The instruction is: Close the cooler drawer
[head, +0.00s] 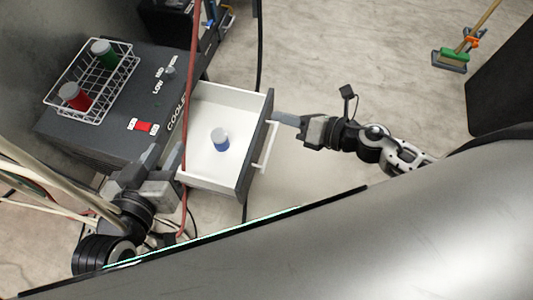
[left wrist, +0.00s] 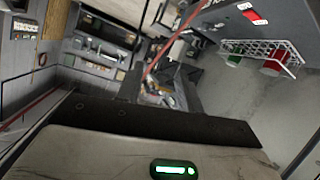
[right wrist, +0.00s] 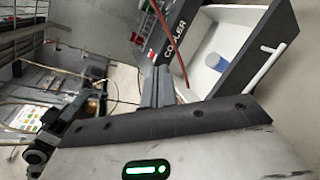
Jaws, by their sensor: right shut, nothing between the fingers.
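The cooler (head: 100,140) is a dark box with its white-lined drawer (head: 207,165) pulled out to the right. The drawer has a dark front panel (head: 257,148) and a white bar handle (head: 267,147). A white-capped blue container (head: 221,143) stands inside; it also shows in the right wrist view (right wrist: 216,62). My right gripper (head: 275,117) is shut and empty, its tip at the outer side of the front panel near the handle's far end. I cannot tell whether it touches. My left gripper (head: 163,157) is open and empty, by the cooler's near edge, left of the drawer.
A white wire basket (head: 62,92) on the cooler holds a red container (head: 75,97) and a green one (head: 104,53). A red switch (head: 143,126) is on the cooler top. A red hose (head: 192,70) crosses the drawer's left side. A broom (head: 455,58) is at the far right.

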